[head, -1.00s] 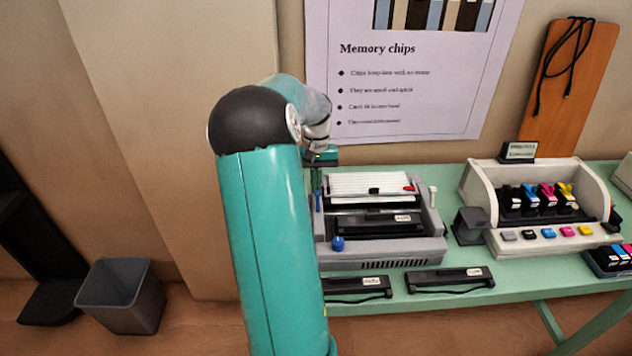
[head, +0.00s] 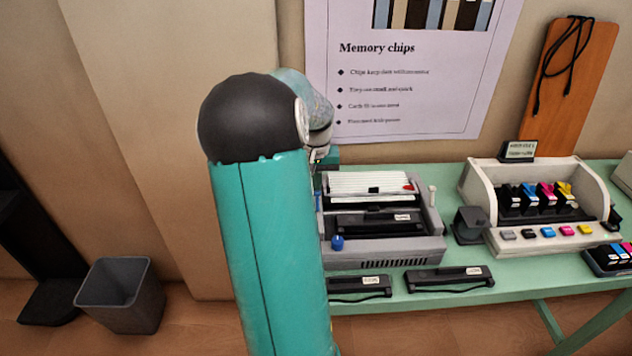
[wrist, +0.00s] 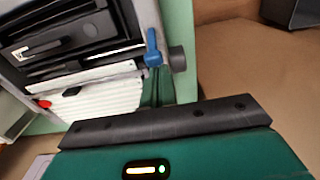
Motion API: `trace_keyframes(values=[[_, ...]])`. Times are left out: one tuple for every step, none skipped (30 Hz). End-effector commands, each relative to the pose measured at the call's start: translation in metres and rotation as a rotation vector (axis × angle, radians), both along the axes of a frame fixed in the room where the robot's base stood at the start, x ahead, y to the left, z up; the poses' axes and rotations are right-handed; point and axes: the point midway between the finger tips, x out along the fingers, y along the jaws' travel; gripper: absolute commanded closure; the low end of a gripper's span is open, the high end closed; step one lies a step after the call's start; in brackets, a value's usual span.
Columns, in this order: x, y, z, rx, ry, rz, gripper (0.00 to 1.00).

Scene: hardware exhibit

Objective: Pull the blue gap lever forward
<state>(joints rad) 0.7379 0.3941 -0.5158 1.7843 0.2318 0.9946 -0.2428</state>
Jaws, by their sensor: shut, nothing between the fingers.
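The blue gap lever (wrist: 153,48) stands at the side of the grey printer (head: 385,255), close to a dark round knob (wrist: 178,59) in the wrist view. In the head view my arm hides most or all of the lever. My gripper (wrist: 158,72) is shut and empty. Its narrow green fingers reach to just beside the lever's lower end; I cannot tell whether they touch it. In the head view only part of the gripper's green body shows behind my arm.
A blue knob (head: 337,242) sits on the printer's front left. Two black cartridges (head: 450,279) lie along the front of the green table (head: 520,284). A cartridge display (head: 545,235) stands to the right. A grey bin (head: 120,295) is on the floor at left.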

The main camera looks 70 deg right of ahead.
Motion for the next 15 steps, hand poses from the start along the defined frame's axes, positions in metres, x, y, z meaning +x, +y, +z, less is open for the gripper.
trace_keyframes(values=[[-0.001,0.004,0.002,-0.030,-0.018,0.000,1.00],[-0.002,0.006,0.004,-0.051,-0.029,0.000,1.00],[-0.004,0.009,0.005,-0.082,-0.045,0.000,1.00],[-0.005,0.011,0.005,-0.106,-0.058,0.000,1.00],[-0.006,0.013,0.007,-0.132,-0.071,0.001,1.00],[-0.007,0.016,0.007,-0.167,-0.088,0.000,1.00],[-0.008,0.018,0.008,-0.191,-0.101,0.000,1.00],[-0.009,0.020,0.009,-0.217,-0.115,0.000,1.00],[-0.011,0.022,0.009,-0.251,-0.132,-0.001,1.00],[-0.012,0.024,0.009,-0.275,-0.145,0.000,1.00],[-0.013,0.026,0.010,-0.301,-0.158,0.000,1.00],[-0.014,0.029,0.010,-0.335,-0.175,0.000,1.00],[-0.015,0.031,0.010,-0.360,-0.186,0.000,1.00],[-0.016,0.033,0.010,-0.384,-0.199,0.000,1.00],[-0.017,0.035,0.010,-0.417,-0.216,-0.001,1.00]])
